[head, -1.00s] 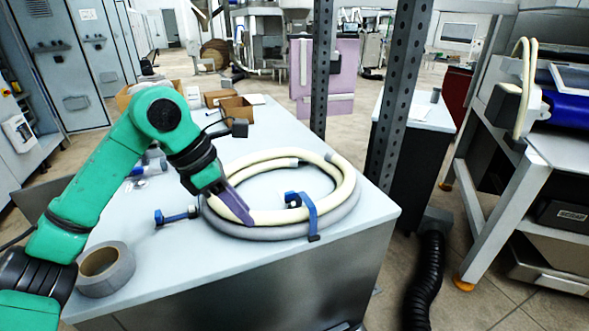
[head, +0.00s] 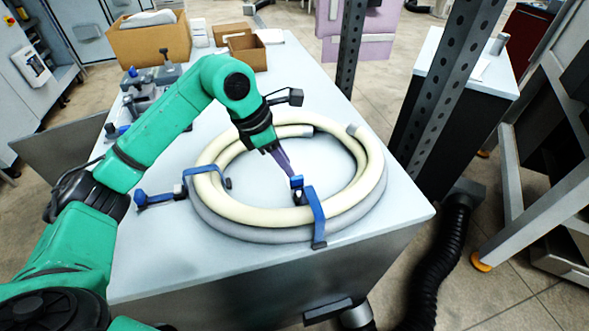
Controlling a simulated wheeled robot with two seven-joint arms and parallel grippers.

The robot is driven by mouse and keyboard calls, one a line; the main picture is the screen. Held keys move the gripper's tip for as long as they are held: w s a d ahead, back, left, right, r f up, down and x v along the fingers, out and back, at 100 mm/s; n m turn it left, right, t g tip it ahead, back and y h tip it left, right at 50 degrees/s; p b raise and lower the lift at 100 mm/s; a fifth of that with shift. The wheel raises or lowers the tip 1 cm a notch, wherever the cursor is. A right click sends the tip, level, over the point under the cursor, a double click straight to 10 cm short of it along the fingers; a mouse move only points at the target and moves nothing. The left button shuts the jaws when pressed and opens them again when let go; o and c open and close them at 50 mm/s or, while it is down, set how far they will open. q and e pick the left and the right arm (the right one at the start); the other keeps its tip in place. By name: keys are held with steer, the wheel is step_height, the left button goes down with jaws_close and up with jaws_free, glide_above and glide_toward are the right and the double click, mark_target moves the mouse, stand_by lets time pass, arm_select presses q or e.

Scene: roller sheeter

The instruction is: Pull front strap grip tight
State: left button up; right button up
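A coiled cream and grey hose (head: 232,207) lies on the grey table. A blue front strap (head: 316,216) wraps over the coil's front right side, its lower end hanging on the outer side. Its blue grip (head: 297,182) stands at the inner side of the coil. My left gripper (head: 291,174) reaches down over the coil's middle, its purple fingertips at or very near this grip. The fingers are seen edge-on, so whether they hold it is unclear. A second blue strap (head: 160,199) crosses the coil's left side, with its end out on the table. My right gripper is not in view.
The table (head: 170,245) is clear in front of the coil. Cardboard boxes (head: 150,42) stand at its back. A perforated metal post (head: 440,90) rises behind the table's right side. A black corrugated hose (head: 437,265) runs along the floor at right.

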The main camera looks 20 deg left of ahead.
mark_target(296, 177)
arm_select(q)
steer(key=x, duration=0.5)
steer(key=shift+w+p, duration=0.2)
steer(key=shift+p, duration=0.15)
steer(key=shift+f, duration=0.15)
jaws_close()
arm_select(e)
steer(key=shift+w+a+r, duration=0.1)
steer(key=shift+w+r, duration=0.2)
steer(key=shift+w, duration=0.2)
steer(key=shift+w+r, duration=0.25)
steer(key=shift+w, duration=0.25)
arm_select(q)
steer(key=shift+w, duration=0.1)
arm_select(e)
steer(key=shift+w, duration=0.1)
